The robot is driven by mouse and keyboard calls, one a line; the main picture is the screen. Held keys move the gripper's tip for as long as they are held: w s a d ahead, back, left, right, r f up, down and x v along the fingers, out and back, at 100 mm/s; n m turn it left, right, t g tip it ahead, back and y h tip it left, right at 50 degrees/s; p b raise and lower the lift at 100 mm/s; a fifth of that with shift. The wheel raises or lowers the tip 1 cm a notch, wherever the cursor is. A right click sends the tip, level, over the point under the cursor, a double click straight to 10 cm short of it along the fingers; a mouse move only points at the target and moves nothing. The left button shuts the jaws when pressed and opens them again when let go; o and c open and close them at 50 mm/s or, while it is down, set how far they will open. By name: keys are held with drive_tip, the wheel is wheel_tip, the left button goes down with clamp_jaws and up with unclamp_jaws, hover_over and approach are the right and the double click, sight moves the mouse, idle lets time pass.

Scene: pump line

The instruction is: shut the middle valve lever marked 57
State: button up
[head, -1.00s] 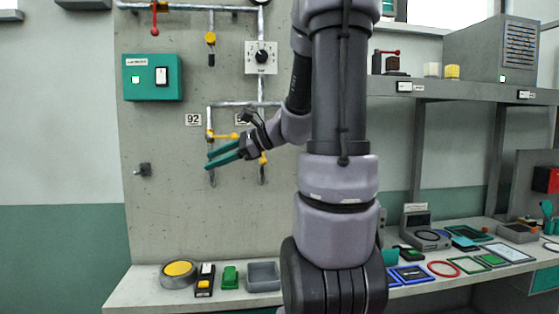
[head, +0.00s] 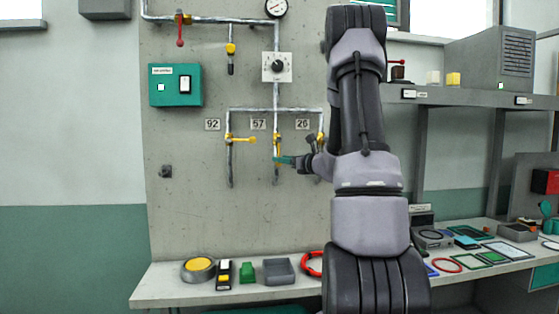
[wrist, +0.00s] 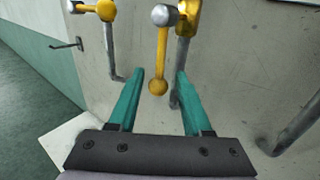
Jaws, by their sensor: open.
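The middle valve's yellow lever (wrist: 161,55) hangs down along its vertical pipe, under the plate marked 57 (head: 258,124). In the wrist view its ball end is between the two teal fingers of my gripper (wrist: 160,75). The fingers are open, with a gap on each side of the lever; I cannot tell how deep it sits between them. In the head view my gripper (head: 284,160) is at the middle pipe and partly hides the lever. The left valve's yellow lever (head: 242,140), under the plate marked 92 (head: 212,125), points right, across its pipe.
The right valve (head: 320,138), under the plate marked 26 (head: 302,125), is close to my wrist and partly hidden. A dial box (head: 277,67) and a teal switch box (head: 175,85) are higher on the wall. The bench (head: 165,293) below holds several small items.

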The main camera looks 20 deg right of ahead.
drive_tip(key=shift+x, duration=1.2)
clamp_jaws()
drive_tip(key=shift+a, duration=0.1)
